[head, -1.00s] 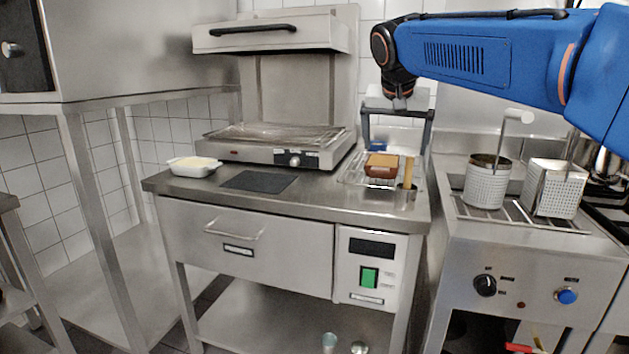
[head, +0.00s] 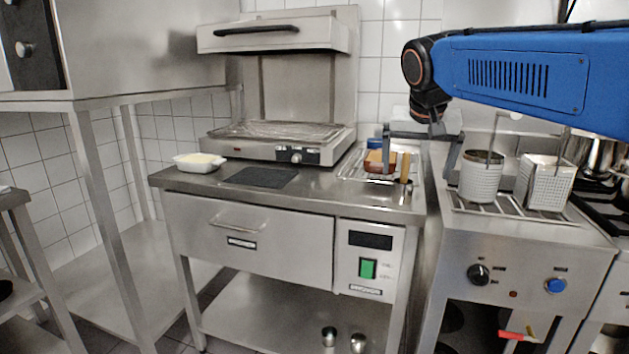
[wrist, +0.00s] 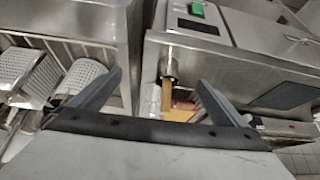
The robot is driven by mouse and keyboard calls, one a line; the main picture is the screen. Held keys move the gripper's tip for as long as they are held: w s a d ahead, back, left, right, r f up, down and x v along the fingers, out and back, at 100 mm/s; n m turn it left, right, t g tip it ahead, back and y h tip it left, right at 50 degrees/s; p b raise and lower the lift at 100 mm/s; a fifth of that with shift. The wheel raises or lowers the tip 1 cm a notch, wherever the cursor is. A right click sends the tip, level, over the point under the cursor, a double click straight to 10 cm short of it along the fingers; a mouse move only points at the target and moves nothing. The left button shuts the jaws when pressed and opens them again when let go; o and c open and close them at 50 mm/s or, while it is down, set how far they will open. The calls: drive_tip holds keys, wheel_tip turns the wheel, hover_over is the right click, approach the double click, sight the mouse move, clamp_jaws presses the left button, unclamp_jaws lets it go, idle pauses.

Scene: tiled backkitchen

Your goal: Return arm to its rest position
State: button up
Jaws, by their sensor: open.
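My blue arm (head: 520,75) reaches in from the right in the head view, above the fryer-like unit. My gripper (head: 417,172) hangs from its end with the fingers spread apart and nothing between them. It is around the gap between the steel counter and the basket unit, in front of the wall. In the wrist view the two fingers of my gripper (wrist: 160,80) are wide apart, with the wooden-handled item (wrist: 166,95) and an orange-brown piece seen beyond them.
A brown block (head: 378,162) lies on a wire rack on the counter (head: 310,195). Perforated baskets (head: 480,180) stand at right. A white dish (head: 199,162) and a dark mat (head: 262,177) lie at left. A salamander grill (head: 275,145) stands at the back.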

drive_tip(key=s+d+f+n, duration=0.1)
drive_tip(key=s+d+f, duration=0.2)
drive_tip(key=s+f, duration=1)
drive_tip(key=s+d+f+n+g+y, duration=0.1)
drive_tip(key=s+d+f+n, duration=0.1)
drive_tip(key=s+f, duration=1.1)
drive_tip(key=s+d, duration=0.1)
drive_tip(key=s, duration=0.2)
drive_tip(key=shift+s+f+y, duration=0.3)
